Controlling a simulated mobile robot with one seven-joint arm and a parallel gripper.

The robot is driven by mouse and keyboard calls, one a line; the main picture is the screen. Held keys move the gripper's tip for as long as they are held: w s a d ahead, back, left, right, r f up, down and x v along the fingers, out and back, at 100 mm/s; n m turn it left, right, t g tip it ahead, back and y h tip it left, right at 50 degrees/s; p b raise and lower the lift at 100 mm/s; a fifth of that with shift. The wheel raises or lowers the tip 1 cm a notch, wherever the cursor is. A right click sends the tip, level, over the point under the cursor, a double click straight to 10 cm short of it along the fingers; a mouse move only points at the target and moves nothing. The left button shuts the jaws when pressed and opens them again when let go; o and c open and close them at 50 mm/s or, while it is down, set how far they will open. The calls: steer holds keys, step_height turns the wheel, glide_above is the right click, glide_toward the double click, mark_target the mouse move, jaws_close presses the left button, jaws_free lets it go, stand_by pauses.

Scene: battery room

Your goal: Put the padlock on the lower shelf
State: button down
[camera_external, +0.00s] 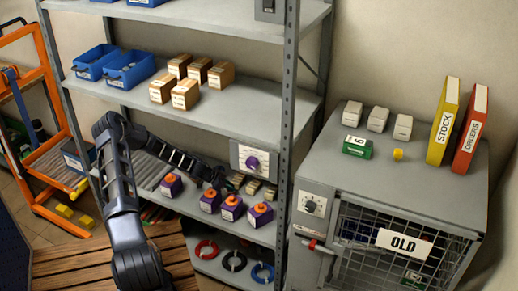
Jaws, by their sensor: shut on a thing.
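My gripper (220,180) reaches into the grey shelving at the level of a shelf (190,207) with purple items, below the shelf with cardboard boxes. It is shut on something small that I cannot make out. Its fingertips are close to the orange top of a purple item (209,202), and I cannot tell whether they touch it. I cannot clearly pick out a padlock. A small yellow object (398,154) on the grey cabinet and a red part (312,244) at the cage door are too small to identify.
More purple items with orange tops (260,215) stand along that shelf. Coiled rings (234,261) lie on the level below. A shelf post (288,150) stands right of my gripper. A caged cabinet marked OLD (404,242) is at right, an orange rack (52,75) at left.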

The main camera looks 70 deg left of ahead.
steer(key=shift+f, duration=0.6)
steer(key=c, duration=1.3)
jaws_free()
steer(key=v, duration=1.2)
